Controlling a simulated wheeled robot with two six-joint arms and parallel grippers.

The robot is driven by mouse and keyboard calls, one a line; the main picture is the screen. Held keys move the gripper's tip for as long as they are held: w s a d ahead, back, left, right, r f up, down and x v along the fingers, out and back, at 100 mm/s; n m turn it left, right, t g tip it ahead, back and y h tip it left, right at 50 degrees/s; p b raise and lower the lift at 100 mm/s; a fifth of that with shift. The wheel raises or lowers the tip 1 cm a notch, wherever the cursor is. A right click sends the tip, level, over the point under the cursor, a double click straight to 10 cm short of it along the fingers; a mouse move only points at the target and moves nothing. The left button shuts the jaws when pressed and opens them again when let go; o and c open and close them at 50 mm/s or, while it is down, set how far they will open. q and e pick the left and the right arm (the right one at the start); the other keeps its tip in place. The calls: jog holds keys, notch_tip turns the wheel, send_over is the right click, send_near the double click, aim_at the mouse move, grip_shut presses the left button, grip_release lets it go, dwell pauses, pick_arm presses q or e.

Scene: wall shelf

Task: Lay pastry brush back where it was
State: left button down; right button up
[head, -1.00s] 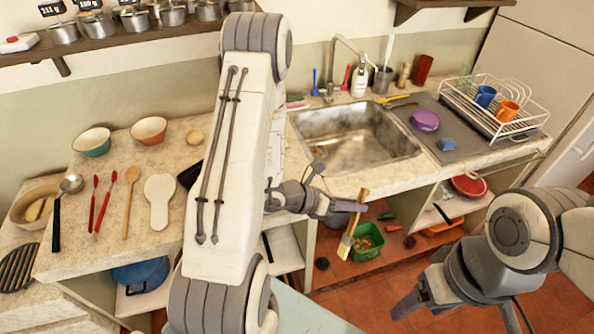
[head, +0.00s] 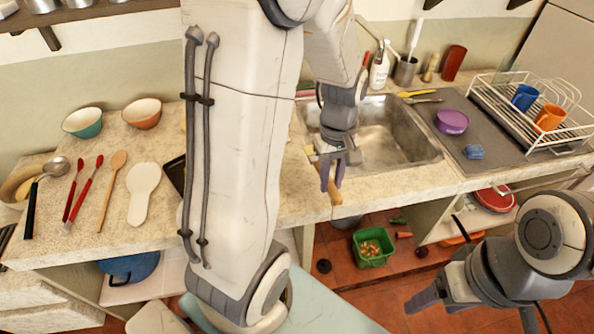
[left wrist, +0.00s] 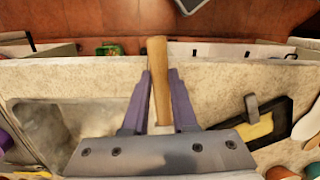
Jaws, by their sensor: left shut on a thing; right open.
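The pastry brush (head: 336,196) is in my left gripper (head: 332,182), over the front edge of the counter by the sink. In the left wrist view its wooden handle (left wrist: 158,70) points away between the two fingers of my left gripper (left wrist: 159,90), which is shut on it. The bristle end is hidden by the gripper. My right gripper (head: 428,298) is open and empty at the lower right, in front of the cabinet, away from the brush.
The sink (head: 395,140) lies behind my left gripper. On the left counter (head: 170,215) are a ladle (head: 50,172), red-handled tools (head: 83,195), a wooden spoon (head: 111,190), a white spoon rest (head: 142,190) and two bowls. A dark tray (left wrist: 282,122) shows right of the brush in the left wrist view.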

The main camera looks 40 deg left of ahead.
pick_arm(q)
jog(key=shift+m+t, duration=0.3)
jog(key=shift+m, duration=0.2)
jog(key=w+a, duration=0.1)
jog(key=w+a+r, duration=0.1)
jog(key=w+a, duration=0.1)
jog(key=shift+a+r, duration=0.1)
jog(key=shift+r, duration=0.05)
jog(key=p, duration=0.2)
send_over(291, 183)
notch_tip(291, 183, down, 6)
jog(key=shift+w+f, duration=0.1)
jog(key=shift+f, duration=0.05)
jog(key=shift+a+f, duration=0.15)
jog(key=shift+f, duration=0.05)
notch_tip(291, 183, down, 4)
jog(key=shift+r, duration=0.1)
pick_arm(e)
jog(key=shift+w+r, duration=0.25)
jog(key=shift+r, duration=0.3)
jog(key=shift+w+r, duration=0.25)
jog(key=shift+r, duration=0.25)
pick_arm(q)
jog(key=shift+f+b, duration=0.3)
jog(key=shift+f, duration=0.35)
pick_arm(e)
jog(key=shift+f, duration=0.4)
pick_arm(q)
jog(key=c, duration=0.7)
grip_release()
